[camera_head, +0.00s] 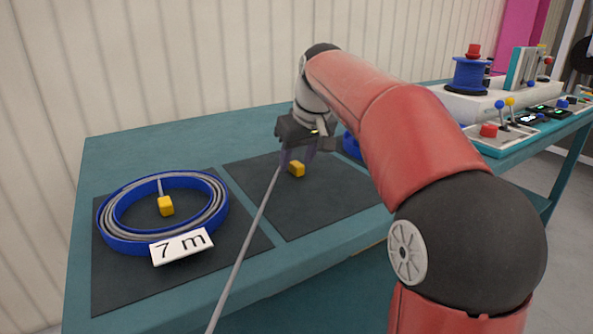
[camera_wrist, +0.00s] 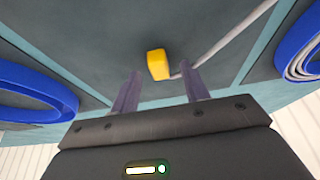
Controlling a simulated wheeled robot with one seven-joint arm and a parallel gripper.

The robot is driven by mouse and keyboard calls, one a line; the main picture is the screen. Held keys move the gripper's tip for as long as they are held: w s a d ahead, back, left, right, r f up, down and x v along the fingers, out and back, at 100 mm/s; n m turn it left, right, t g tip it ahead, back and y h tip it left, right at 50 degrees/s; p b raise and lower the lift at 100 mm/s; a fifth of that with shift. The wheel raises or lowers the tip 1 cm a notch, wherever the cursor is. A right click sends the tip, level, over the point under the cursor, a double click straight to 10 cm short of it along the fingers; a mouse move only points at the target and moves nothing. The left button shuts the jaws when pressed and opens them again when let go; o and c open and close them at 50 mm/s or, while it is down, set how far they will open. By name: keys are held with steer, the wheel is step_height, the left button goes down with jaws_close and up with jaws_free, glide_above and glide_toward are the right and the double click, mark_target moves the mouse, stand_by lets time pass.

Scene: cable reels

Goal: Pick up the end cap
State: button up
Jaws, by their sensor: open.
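A yellow block-shaped end cap (camera_head: 296,169) lies on the dark mat at the middle of the table, with a grey cable joined to it. It also shows in the wrist view (camera_wrist: 158,64), just beyond and between the two fingertips. My gripper (camera_head: 298,160) is open above the end cap, fingers pointing down, and it also shows in the wrist view (camera_wrist: 160,84). Nothing is between its fingers that I can make out. A second yellow end cap (camera_head: 166,206) sits inside the blue cable coil at the left, on a short grey cable end.
The blue and grey coil (camera_head: 119,241) with a "7 m" label (camera_head: 181,246) lies on the left mat. The grey cable (camera_head: 241,256) runs over the table's front edge. Another blue coil (camera_head: 351,145) is partly behind my arm. A control bench (camera_head: 500,140) stands at right.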

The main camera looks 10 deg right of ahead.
steer(key=shift+w+f, duration=0.1)
steer(key=shift+f, duration=0.25)
steer(key=shift+c, duration=0.3)
jaws_close()
steer(key=shift+r, duration=0.2)
